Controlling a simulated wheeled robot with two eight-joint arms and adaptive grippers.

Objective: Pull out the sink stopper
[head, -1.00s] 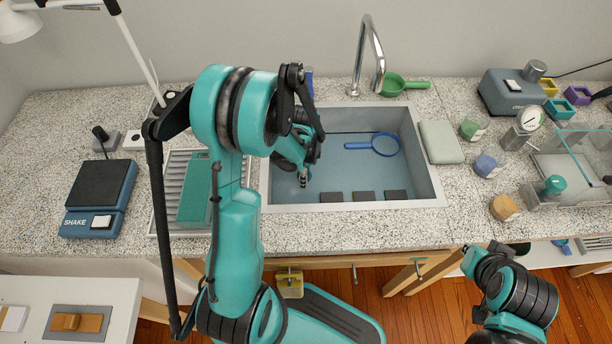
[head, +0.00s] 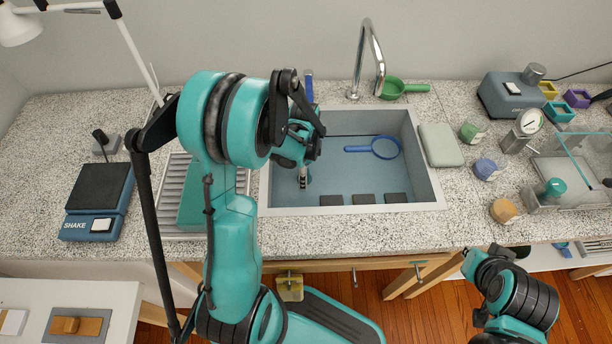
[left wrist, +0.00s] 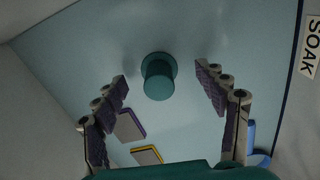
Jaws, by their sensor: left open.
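The sink stopper (left wrist: 158,77) is a dark teal round knob on the pale blue basin floor in the left wrist view. My left gripper (left wrist: 162,84) is open, with one finger on each side of the stopper in that view and clear space between. In the head view, my left gripper (head: 303,181) points down into the left part of the sink (head: 350,172), and the stopper is hidden there. My right arm is folded at the lower right, and I cannot make out its gripper.
The faucet (head: 362,60) stands behind. A ribbed drainer (head: 180,170) is left of the sink, and a folded cloth (head: 440,146) is right of it.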

